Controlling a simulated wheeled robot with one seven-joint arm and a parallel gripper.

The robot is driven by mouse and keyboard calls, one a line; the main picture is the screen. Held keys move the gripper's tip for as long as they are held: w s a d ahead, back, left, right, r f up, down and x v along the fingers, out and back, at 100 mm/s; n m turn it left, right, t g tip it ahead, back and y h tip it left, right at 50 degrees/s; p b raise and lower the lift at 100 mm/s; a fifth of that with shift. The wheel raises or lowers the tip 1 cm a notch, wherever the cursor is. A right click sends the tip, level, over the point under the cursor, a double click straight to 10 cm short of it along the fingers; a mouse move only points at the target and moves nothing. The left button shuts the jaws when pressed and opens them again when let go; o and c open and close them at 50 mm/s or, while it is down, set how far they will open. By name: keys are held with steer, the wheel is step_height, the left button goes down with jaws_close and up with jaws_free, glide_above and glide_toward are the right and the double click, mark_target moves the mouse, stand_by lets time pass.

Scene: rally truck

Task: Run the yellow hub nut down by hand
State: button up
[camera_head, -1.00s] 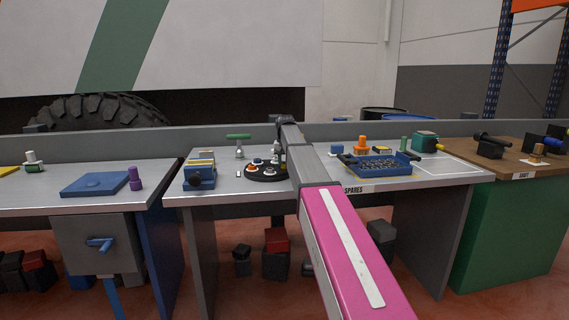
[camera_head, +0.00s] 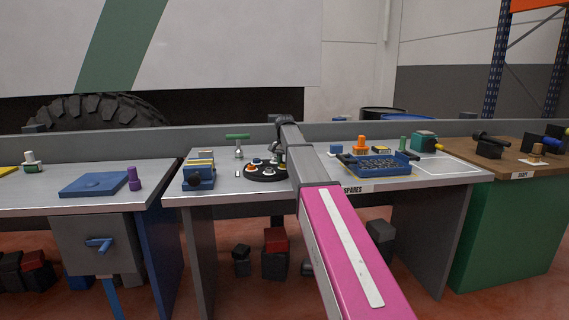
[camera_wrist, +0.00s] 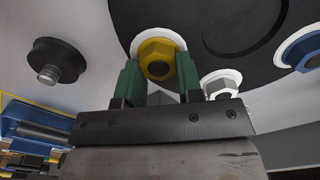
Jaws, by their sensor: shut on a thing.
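The yellow hub nut (camera_wrist: 157,58) sits on a white ring on the black round hub (camera_wrist: 215,45) in the wrist view. My gripper (camera_wrist: 160,75) has its two green fingers on either side of the nut and is shut on it. A pale grey nut (camera_wrist: 221,83) and a blue nut (camera_wrist: 306,54) sit on white rings to the right. In the head view the black hub (camera_head: 262,177) stands on the middle bench. There my gripper is mostly hidden by my arm, and I cannot make out the yellow nut.
A black part with a metal stud (camera_wrist: 52,67) is left of the hub in the wrist view. On the bench are a blue vise (camera_head: 199,176), a green-handled tool (camera_head: 238,143) and a blue tray (camera_head: 381,164). Bare bench top lies in front of the hub.

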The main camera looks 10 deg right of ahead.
steer(key=o, duration=0.9)
steer(key=shift+o, duration=0.2)
steer(key=shift+r, duration=0.15)
step_height(320, 180, up, 11)
steer(key=shift+f, duration=0.2)
